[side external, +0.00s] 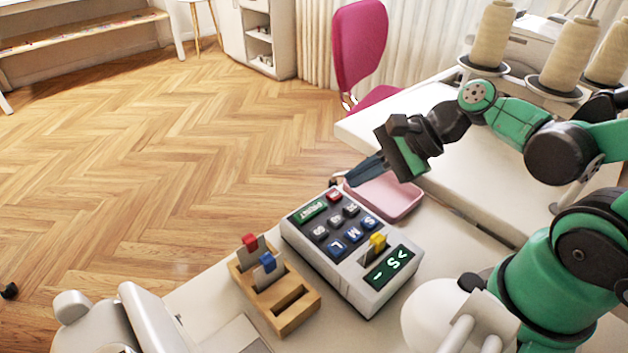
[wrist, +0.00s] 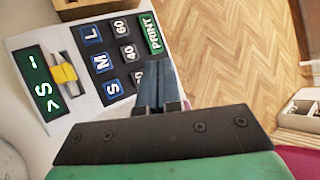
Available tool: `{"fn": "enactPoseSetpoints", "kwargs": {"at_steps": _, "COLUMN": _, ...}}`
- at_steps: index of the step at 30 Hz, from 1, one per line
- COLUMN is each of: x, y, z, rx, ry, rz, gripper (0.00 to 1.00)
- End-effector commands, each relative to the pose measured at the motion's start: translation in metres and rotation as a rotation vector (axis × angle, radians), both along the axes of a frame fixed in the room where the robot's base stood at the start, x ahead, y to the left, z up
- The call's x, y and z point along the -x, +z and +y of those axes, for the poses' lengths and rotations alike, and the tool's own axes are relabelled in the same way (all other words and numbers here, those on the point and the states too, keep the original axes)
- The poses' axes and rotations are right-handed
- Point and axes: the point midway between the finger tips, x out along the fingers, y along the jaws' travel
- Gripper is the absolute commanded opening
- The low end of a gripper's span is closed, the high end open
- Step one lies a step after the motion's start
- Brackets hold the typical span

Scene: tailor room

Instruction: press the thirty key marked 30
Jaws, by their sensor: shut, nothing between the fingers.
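A grey-and-white machine (side external: 350,285) has a dark keypad with several keys. The number keys form a row beside the blue letter keys. In the wrist view the 60 key (wrist: 119,27) and 40 key (wrist: 129,53) are readable. The key past 40, beside S, is mostly hidden by my fingers; it shows in the side view (side external: 351,209), its marking too small to read. My gripper (side external: 352,183) is shut and empty, its fingers above and beyond the red-key end of the keypad, apart from the keys. The fingers also show in the wrist view (wrist: 157,64).
The machine carries a green PRINT key (side external: 311,211), a red key (side external: 334,195), a yellow-tabbed card (side external: 377,243) and a lit display (side external: 388,267). A wooden rack (side external: 295,318) with red- and blue-tabbed cards stands left. A pink tray (side external: 405,211) lies behind.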

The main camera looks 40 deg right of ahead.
Motion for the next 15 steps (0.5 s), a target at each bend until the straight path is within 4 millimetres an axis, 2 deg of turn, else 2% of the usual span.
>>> {"fn": "enactPoseSetpoints", "kwargs": {"at_steps": 6, "x": 0.0, "y": 0.019, "z": 0.0, "rx": 0.0, "ry": 0.0, "rz": 0.0, "gripper": 0.0}}
{"fn": "enactPoseSetpoints", "kwargs": {"at_steps": 15, "x": 0.0, "y": 0.023, "z": 0.0, "rx": 0.0, "ry": 0.0, "rz": 0.0, "gripper": 0.0}}
